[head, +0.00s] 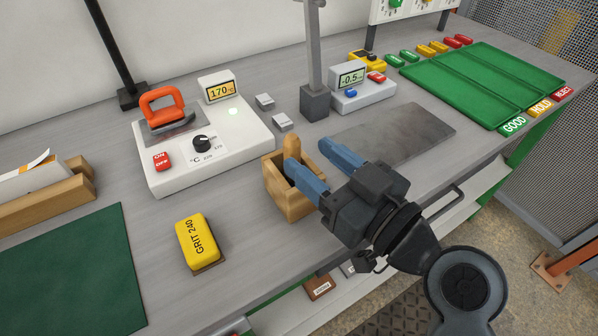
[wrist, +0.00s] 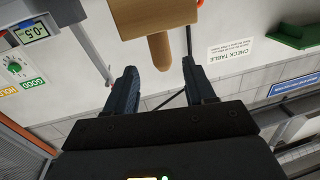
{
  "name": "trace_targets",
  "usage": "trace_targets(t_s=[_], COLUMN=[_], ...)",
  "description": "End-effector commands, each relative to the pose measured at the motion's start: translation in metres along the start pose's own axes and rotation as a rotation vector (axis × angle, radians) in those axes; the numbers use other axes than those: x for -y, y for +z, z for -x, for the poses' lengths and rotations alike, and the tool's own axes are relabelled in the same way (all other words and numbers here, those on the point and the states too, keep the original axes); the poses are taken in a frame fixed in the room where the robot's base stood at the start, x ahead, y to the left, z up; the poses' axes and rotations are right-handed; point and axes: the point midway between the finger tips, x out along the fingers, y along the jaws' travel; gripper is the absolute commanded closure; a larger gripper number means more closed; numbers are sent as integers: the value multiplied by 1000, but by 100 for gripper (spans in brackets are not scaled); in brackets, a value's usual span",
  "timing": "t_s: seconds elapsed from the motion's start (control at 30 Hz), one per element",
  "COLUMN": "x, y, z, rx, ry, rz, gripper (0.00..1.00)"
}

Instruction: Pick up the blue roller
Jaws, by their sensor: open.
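No blue roller surface shows clearly in either view. A wooden holder (head: 284,204) stands on the bench near its front edge, partly hidden by my gripper. A rounded wooden handle (head: 298,146) rises at the holder. In the wrist view a wooden handle (wrist: 159,50) with a thicker wooden part shows just beyond the fingertips, roughly between them. I cannot tell whether it belongs to the roller. My gripper (head: 308,157) has blue fingers spread apart over the holder. It is open and empty; its fingers also show in the wrist view (wrist: 159,72).
A white heater (head: 210,160) with an orange-handled iron (head: 165,113) stands behind left. A yellow grit block (head: 197,240) lies front left. A metal post (head: 316,50) and a small display unit (head: 363,94) stand behind. Green trays (head: 483,83) lie right.

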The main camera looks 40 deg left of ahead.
Motion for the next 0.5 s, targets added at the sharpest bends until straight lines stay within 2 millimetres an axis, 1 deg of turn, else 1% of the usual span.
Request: trace_targets(t_s=[0.2,0.3,0.4,0.5], x=[3,2,2,2], y=[1,2,3,4], z=[-30,-42,-49,-51], rx=[2,2,2,2], ry=[-3,-2,-1,0], rz=[-1,1,1,1], gripper=[46,46,46,46])
